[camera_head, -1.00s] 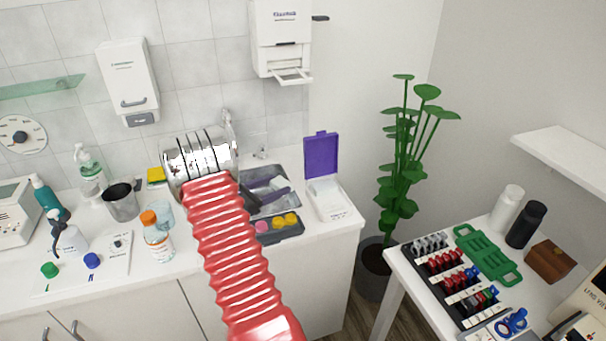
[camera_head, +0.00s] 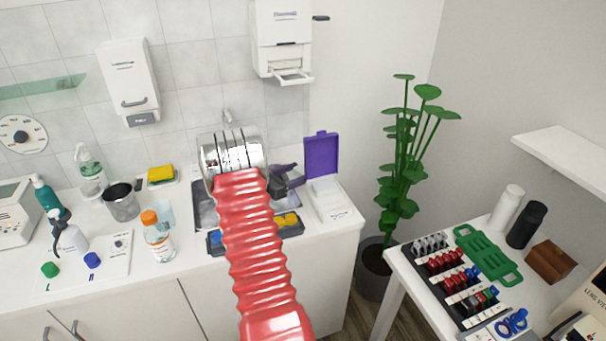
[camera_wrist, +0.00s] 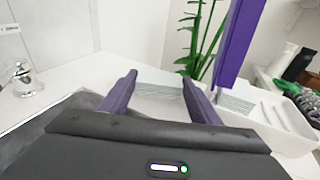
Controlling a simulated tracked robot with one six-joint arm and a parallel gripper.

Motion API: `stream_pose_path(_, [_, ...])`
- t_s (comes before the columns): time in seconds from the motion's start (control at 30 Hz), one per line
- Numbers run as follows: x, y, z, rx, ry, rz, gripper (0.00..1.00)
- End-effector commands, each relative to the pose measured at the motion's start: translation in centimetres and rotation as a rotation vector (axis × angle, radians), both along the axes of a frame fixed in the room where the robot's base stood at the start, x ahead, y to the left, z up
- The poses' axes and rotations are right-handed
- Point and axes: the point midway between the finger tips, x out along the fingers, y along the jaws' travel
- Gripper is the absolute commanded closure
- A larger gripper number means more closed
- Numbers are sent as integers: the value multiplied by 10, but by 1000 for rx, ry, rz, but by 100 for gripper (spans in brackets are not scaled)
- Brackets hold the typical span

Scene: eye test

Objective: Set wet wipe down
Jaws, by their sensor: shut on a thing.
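My gripper (camera_head: 292,180) is over the right side of the sink, just left of the white wipe box. In the wrist view its two purple fingers (camera_wrist: 158,84) are parted, with a pale, finely ridged wet wipe (camera_wrist: 162,91) between them. In the head view I cannot make out the wipe. The white wipe box (camera_head: 334,206) stands on the counter's right end with its purple lid (camera_head: 321,155) raised. In the wrist view the box (camera_wrist: 283,128) lies right of and beyond the fingers, and similar ridged material shows in it.
The counter (camera_head: 190,262) holds a steel cup (camera_head: 121,203), an orange-capped bottle (camera_head: 158,240), a yellow sponge (camera_head: 161,173) and a dark tray with coloured pieces (camera_head: 291,224). A faucet (camera_wrist: 24,78) stands left in the wrist view. A plant (camera_head: 400,150) stands beyond the counter's right end.

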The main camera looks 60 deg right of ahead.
Motion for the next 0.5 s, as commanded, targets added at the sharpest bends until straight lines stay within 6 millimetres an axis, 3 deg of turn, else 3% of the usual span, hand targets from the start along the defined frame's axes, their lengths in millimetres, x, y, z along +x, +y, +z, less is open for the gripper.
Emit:
stream_pose_path(0.2, [-14, -29, -1, 0, -1, -2, 64])
stream_pose_path(0.3, [-11, -27, -11, 1, 2, 0, 64])
stream_pose_path(0.5, [-12, -27, -12, -1, 0, 0, 64])
